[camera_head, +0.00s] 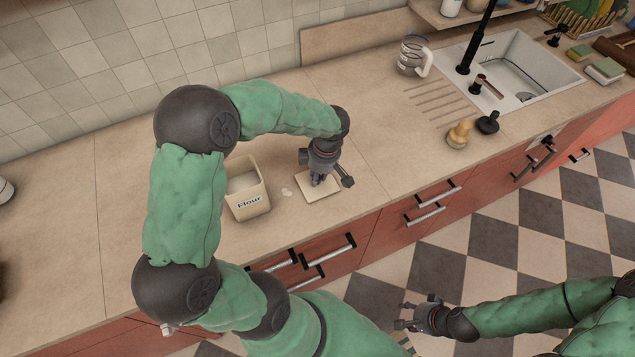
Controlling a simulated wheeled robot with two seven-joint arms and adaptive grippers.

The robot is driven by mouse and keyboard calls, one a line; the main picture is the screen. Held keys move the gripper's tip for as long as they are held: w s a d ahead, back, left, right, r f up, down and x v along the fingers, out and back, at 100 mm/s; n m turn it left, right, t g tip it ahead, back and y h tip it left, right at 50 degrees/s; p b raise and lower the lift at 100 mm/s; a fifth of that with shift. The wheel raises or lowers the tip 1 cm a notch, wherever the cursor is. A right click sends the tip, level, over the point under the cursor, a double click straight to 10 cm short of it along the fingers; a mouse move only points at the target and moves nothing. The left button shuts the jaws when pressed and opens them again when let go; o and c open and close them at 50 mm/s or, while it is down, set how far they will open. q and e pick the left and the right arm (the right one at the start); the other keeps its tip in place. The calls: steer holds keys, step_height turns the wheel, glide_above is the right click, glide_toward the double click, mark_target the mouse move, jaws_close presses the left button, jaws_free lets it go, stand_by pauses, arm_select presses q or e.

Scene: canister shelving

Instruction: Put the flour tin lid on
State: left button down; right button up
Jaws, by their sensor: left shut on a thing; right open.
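The flour tin (247,202) is a cream, square-sided tin marked "Flour" on the counter, open at the top with pale flour inside. The flour tin lid (330,190) is a flat cream square to the right of the tin, at or just above the counter; I cannot tell if it touches. My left gripper (319,180) points down over the lid and is shut on it, its fingertips at the lid's middle. My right gripper (405,315) is open and empty, out in front of the counter above the checkered floor.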

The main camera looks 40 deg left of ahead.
stand_by(0.5)
arm_select(q)
steer(key=shift+r+p, duration=0.9)
steer(key=shift+r, duration=1.1)
steer(key=shift+d+r, duration=0.1)
